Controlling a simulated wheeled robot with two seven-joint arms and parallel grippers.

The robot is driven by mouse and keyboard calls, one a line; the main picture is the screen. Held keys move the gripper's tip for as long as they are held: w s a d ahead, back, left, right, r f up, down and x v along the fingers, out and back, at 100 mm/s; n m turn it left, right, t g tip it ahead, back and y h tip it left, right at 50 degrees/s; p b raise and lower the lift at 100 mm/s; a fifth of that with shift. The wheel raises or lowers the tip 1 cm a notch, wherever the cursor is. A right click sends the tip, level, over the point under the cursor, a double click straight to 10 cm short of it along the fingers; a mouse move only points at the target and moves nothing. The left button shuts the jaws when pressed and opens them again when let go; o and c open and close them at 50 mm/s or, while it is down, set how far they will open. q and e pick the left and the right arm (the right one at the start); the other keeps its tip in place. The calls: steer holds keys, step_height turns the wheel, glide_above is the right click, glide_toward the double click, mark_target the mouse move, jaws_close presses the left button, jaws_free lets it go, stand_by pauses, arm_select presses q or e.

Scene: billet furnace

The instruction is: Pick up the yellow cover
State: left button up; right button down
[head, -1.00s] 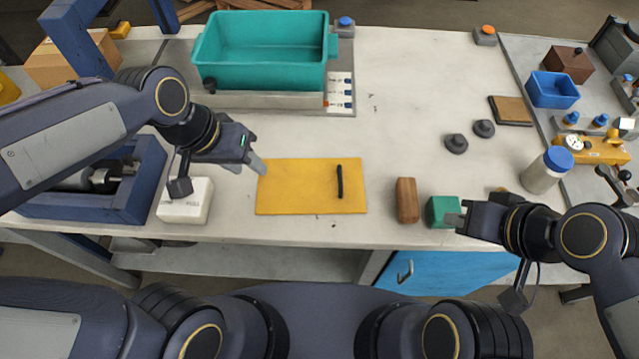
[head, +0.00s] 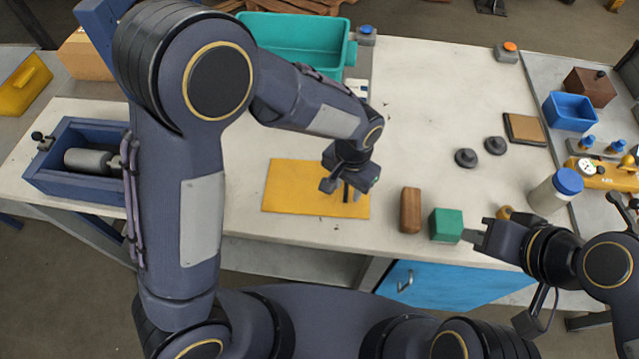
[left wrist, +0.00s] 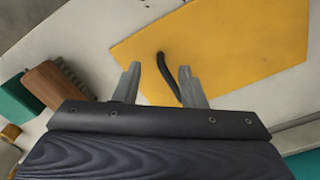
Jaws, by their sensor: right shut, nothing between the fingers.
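The yellow cover (head: 290,188) is a flat rectangular sheet on the white table in the head view, with a black handle strip near its right end. The left wrist view shows the cover (left wrist: 235,45) and the curved black handle (left wrist: 165,70) ahead of my left gripper. My left gripper (head: 352,190) is above the cover's right part; its fingers (left wrist: 158,85) are spread apart with the handle visible between or just beyond them. Whether they touch it I cannot tell. My right gripper (head: 468,236) is shut and empty, close to the green block (head: 446,224).
A brown wooden brush (head: 410,210) lies right of the cover. A teal bin (head: 300,40) stands behind, partly hidden by my left arm. A white bottle with blue lid (head: 556,190) stands at right. The table behind the brush is mostly clear.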

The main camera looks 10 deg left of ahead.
mark_target(345, 195)
arm_select(q)
steer(key=shift+a+f, duration=0.1)
steer(key=shift+f, duration=1.4)
steer(key=shift+c, duration=0.5)
jaws_close()
